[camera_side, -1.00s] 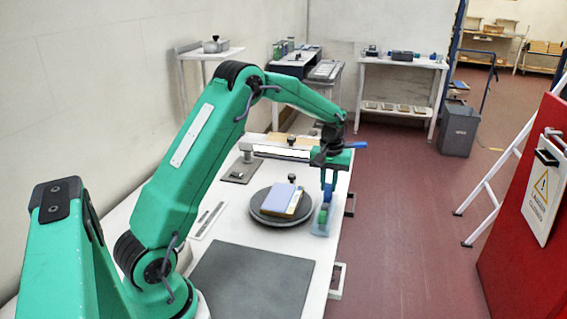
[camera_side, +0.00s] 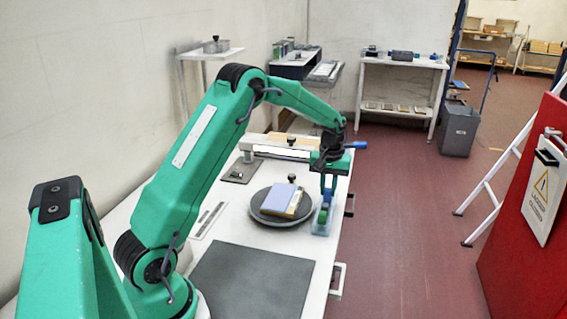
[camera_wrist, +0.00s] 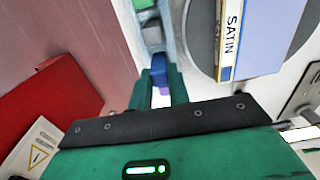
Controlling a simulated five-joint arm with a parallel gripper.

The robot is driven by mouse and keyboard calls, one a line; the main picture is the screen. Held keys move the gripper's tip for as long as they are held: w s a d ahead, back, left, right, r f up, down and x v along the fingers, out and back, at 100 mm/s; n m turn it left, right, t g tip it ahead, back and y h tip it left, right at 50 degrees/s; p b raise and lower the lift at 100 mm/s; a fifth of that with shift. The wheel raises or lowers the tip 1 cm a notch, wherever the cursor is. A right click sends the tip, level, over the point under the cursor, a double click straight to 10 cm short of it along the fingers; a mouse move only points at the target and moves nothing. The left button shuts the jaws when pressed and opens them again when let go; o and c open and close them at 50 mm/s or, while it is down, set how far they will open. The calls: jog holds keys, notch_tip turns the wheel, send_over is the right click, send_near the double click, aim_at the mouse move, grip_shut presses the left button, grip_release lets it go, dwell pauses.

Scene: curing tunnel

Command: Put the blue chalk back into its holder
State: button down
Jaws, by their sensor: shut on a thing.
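My gripper (camera_side: 328,187) is over the far end of the chalk holder (camera_side: 320,230), a pale see-through tray at the table's right edge. Its fingers point down. In the wrist view my gripper (camera_wrist: 162,82) is shut on the blue chalk (camera_wrist: 157,68), which shows between the fingertips. The holder (camera_wrist: 172,28) runs up from the fingers there, with a green chalk (camera_wrist: 143,5) and grey pieces (camera_wrist: 152,33) in it. I cannot tell whether the blue chalk touches the holder's floor; the fingers hide its lower part.
A round grey turntable (camera_side: 262,214) stands close left of the holder, with a blue-and-yellow box (camera_side: 281,201) marked SATIN on it. A dark mat (camera_side: 250,285) lies nearer. A red cabinet (camera_side: 530,220) stands at the right, across open floor.

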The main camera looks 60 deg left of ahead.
jog(key=shift+f, duration=0.35)
jog(key=c, duration=1.3)
grip_release()
jog(key=shift+o, duration=0.2)
jog(key=shift+r, duration=0.1)
jog(key=shift+r, duration=3.4)
